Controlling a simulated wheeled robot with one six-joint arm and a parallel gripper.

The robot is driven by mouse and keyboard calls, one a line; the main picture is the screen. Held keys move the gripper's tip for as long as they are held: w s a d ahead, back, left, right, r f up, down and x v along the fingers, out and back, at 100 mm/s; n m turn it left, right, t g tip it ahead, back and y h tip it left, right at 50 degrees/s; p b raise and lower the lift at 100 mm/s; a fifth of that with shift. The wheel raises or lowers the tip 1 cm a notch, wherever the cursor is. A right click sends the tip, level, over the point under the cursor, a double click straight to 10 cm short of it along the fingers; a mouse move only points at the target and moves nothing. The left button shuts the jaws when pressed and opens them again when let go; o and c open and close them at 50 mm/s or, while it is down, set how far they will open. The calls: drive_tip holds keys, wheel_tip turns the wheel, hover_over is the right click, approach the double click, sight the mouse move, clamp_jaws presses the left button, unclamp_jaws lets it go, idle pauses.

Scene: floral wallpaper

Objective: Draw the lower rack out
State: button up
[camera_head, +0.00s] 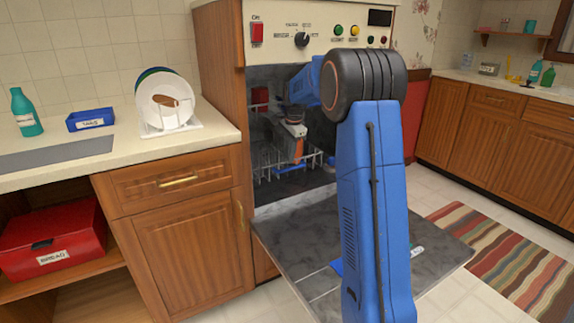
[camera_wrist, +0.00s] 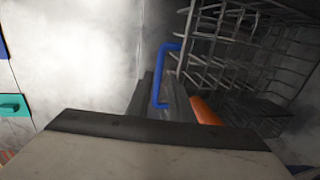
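The dishwasher stands with its door (camera_head: 310,245) folded down flat in the head view. The lower rack (camera_head: 268,165), of grey wire, is inside the cavity, with a blue handle (camera_head: 290,170) along its front. The rack (camera_wrist: 245,50) fills the upper right of the wrist view, and its blue handle (camera_wrist: 161,75) bends down near the middle. My gripper (camera_head: 298,152) reaches into the opening, its orange tip pointing down just above the handle. In the wrist view, an orange finger part (camera_wrist: 205,110) shows beside the handle. Whether the fingers touch or enclose it is unclear.
A wooden cabinet (camera_head: 180,230) adjoins the opening on the left. A plate rack (camera_head: 168,110) stands on the counter above. A striped rug (camera_head: 500,250) lies on the floor at right.

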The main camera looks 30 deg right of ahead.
sight(288, 169)
drive_tip(key=f, duration=0.3)
drive_tip(key=w+f, duration=0.1)
drive_tip(key=f, duration=0.1)
drive_tip(key=shift+f, duration=0.35)
clamp_jaws()
